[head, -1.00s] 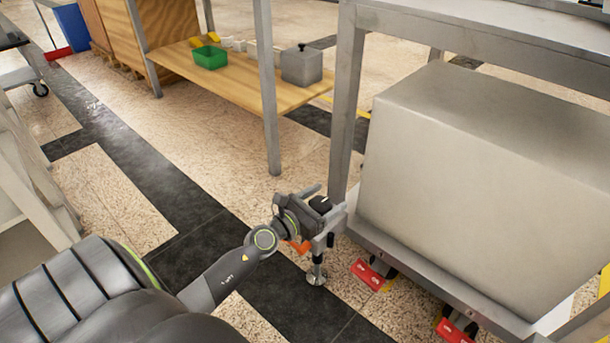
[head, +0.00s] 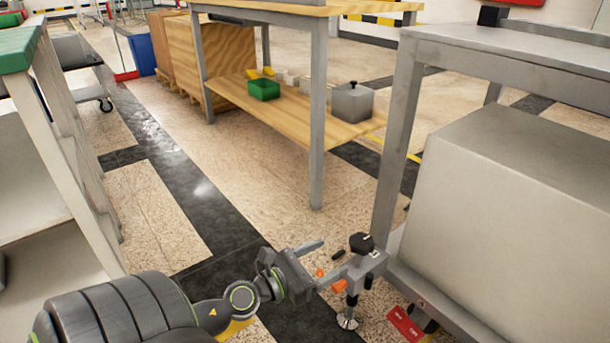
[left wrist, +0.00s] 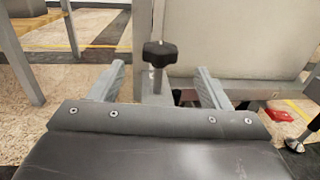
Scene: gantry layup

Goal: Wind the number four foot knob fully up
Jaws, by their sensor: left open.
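A black lobed knob (head: 361,243) tops a grey bracket (head: 362,268) at the near corner of the steel frame; no number is readable. A threaded foot with a round metal pad (head: 348,321) hangs below, at or close to the floor; I cannot tell if it touches. My left gripper (head: 324,260) is open and empty, just left of the knob in the head view and apart from it. In the left wrist view the knob (left wrist: 159,53) stands upright beyond and between the open fingertips (left wrist: 160,70). My right gripper is not in view.
A large grey block (head: 510,210) fills the frame's lower shelf on the right. A red pedal-like part (head: 405,325) sits low beside the foot. A wooden bench (head: 290,110) with a green bin (head: 263,89) stands behind. A pale shelf unit (head: 50,180) is at the left.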

